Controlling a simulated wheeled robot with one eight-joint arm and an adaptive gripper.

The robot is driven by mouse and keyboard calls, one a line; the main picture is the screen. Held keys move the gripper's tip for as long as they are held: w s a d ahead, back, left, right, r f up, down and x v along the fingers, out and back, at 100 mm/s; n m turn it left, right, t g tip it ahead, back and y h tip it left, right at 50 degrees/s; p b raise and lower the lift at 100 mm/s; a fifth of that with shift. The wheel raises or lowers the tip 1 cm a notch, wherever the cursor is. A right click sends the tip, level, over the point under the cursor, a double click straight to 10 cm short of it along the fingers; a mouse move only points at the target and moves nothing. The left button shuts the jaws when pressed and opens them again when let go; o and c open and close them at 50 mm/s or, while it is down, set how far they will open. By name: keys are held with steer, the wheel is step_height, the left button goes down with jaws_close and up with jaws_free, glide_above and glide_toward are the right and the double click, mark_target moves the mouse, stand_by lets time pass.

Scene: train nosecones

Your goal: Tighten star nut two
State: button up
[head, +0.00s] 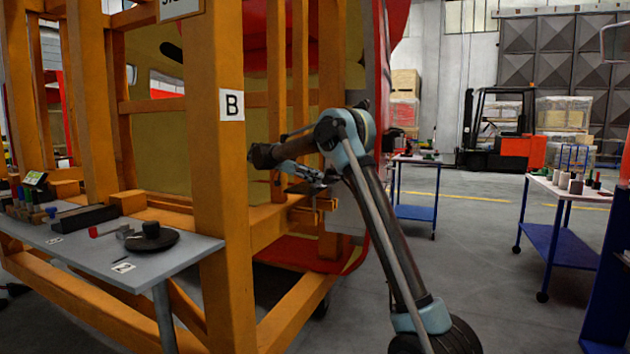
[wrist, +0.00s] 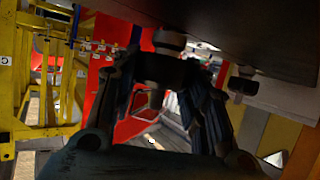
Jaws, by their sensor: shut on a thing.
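In the wrist view a dark star nut (wrist: 158,68) sits between the two fingertips of my gripper (wrist: 164,78), with a grey rounded end above it and a short stem below. The fingers appear closed on its sides. A second dark star nut (wrist: 242,84) hangs to the right, under the edge of a dark panel, apart from my gripper. No number shows on either nut. In the head view my gripper (head: 303,172) reaches left into the orange frame, beside the post marked B; the nut is too small to tell there.
The orange frame (head: 222,200) stands close around my arm. A grey table (head: 85,245) with tools and a dark disc is at left. A blue trolley (head: 416,212) and another trolley (head: 560,245) stand to the right, with open floor between. A dark panel (wrist: 250,40) overhangs my gripper.

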steer(key=shift+f+m+g, duration=0.1)
steer(key=shift+m+g, duration=0.2)
steer(key=shift+g, duration=0.1)
steer(key=o, duration=1.1)
step_height(320, 180, up, 10)
steer(key=shift+w+f, duration=0.1)
